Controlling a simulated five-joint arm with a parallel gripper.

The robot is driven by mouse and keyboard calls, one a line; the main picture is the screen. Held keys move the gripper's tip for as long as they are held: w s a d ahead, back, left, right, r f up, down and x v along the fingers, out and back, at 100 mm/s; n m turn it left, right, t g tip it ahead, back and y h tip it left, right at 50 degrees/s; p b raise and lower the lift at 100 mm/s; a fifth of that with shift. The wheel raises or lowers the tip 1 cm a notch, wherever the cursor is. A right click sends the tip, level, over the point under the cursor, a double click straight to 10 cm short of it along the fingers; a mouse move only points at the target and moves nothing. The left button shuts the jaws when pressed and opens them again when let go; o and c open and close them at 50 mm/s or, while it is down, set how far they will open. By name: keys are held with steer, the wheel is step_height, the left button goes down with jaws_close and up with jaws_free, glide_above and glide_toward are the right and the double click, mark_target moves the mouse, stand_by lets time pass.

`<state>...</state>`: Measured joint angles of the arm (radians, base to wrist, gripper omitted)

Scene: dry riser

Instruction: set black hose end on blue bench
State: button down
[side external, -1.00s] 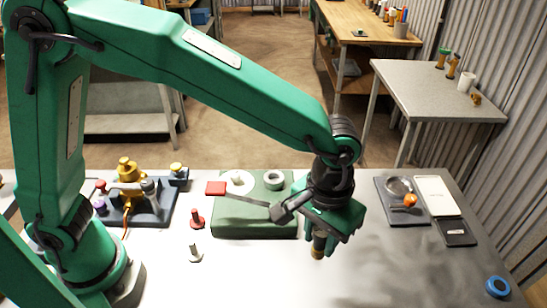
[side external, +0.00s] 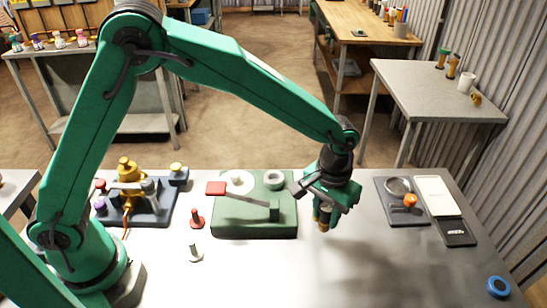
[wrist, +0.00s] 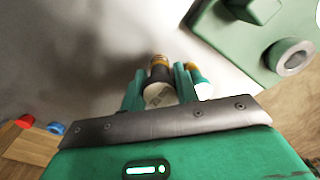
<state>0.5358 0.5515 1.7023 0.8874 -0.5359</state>
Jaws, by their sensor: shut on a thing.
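My gripper (side external: 325,210) is shut on a dark, brass-tipped piece, apparently the black hose end (wrist: 160,74). In the wrist view it stands between the two green fingers, its pale round face toward the camera. In the side view its brass tip (side external: 323,223) points down above the grey table, right of the green block. Much of it is hidden by the fingers. No bench is clearly blue. A blue ring-like disc (side external: 497,286) lies at the table's front right corner.
The green block (side external: 255,228) with a red-tipped lever (side external: 216,188) and grey ring (side external: 274,178) is close to my gripper's left. A dark tray (side external: 401,217) and pale case (side external: 436,197) lie to the right. The table's front middle is clear.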

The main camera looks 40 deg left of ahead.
mark_target(324, 224)
steer(key=shift+f, duration=2)
steer(key=shift+f, duration=0.2)
steer(key=c, duration=1.1)
jaws_free()
steer(key=shift+o, duration=0.2)
steer(key=shift+r, duration=0.15)
step_height(324, 224, up, 12)
steer(key=shift+r, duration=0.1)
